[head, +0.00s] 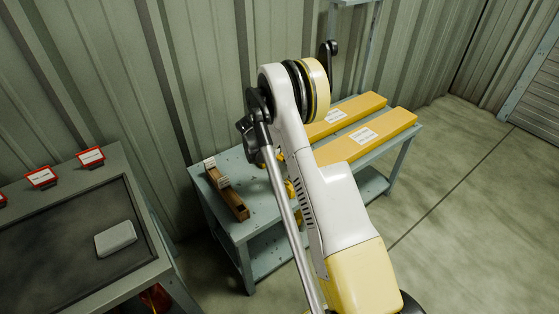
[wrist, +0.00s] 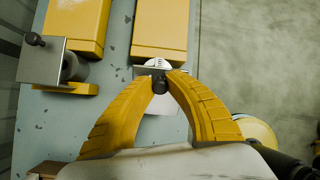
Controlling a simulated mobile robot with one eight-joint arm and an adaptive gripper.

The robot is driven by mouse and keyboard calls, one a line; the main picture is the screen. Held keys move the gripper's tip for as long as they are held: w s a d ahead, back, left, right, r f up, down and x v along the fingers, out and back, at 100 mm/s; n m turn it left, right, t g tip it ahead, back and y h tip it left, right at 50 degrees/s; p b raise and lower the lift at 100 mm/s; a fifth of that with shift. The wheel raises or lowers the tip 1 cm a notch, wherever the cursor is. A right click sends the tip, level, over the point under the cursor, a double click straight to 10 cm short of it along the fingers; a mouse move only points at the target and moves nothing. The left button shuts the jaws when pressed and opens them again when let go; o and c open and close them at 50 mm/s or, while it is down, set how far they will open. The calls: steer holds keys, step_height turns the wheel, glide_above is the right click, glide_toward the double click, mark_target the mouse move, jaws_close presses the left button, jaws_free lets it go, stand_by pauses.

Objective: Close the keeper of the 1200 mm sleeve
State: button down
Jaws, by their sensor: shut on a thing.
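Two long yellow sleeves lie side by side on the grey bench in the head view, the left one (head: 350,112) and the right one (head: 380,135). Their white labels are too small to read. In the wrist view my gripper (wrist: 160,80) has its yellow fingers closed on a dark knob (wrist: 160,86) at the near end of the right-hand sleeve (wrist: 160,30). A metal keeper plate (wrist: 140,71) shows partly behind the fingertips. The left-hand sleeve (wrist: 80,22) has its own metal keeper plate (wrist: 40,65) with a dark knob (wrist: 34,39), set out to the left.
A separate table (head: 150,225) at left holds a pale pad (head: 115,238) and red-framed cards (head: 91,156). The floor right of the bench is clear. My arm hides the bench's middle.

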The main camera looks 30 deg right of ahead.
steer(key=d+y, duration=0.2)
steer(key=d, duration=0.1)
steer(key=shift+w+f+y, duration=0.1)
steer(key=shift+f+y, duration=0.25)
steer(key=shift+y, duration=0.05)
steer(key=shift+d+f+y, duration=0.4)
steer(key=shift+d+y, duration=0.3)
steer(key=shift+w+d+f+b, duration=0.1)
steer(key=shift+d+f+b, duration=0.7)
steer(key=shift+d, duration=0.35)
steer(key=c, duration=1.3)
jaws_free()
steer(key=shift+d+f, duration=0.1)
steer(key=shift+d, duration=0.05)
steer(key=shift+c, duration=0.2)
steer(key=shift+a, duration=0.2)
step_height(320, 180, up, 12)
steer(key=a, duration=0.2)
steer(key=shift+w+f, duration=0.1)
